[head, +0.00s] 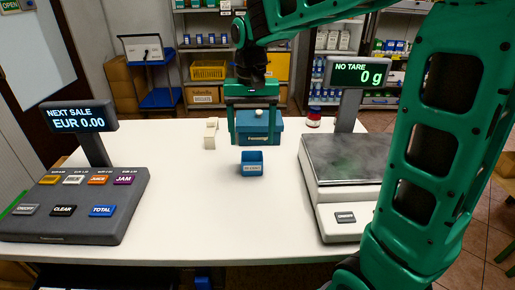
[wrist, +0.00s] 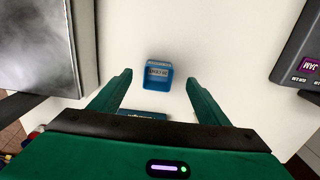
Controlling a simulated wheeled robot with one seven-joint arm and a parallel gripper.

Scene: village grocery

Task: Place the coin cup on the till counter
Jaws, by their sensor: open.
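The coin cup is probably the small blue square cup (head: 252,168) with a white label, standing on the white till counter (head: 200,225) near its middle. It also shows in the wrist view (wrist: 158,85), ahead of my fingers and in line with the gap between them. My gripper (head: 254,138) is open and empty, pointing down behind the cup in the head view, over the larger blue box. No finger visibly touches the cup.
A blue box (head: 291,128) with a pale round thing on top stands behind the cup. A white stand (head: 210,134) and a red-labelled jar (head: 313,119) are nearby. The till (head: 75,215) is left, the scale (head: 345,165) right. The front middle of the counter is clear.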

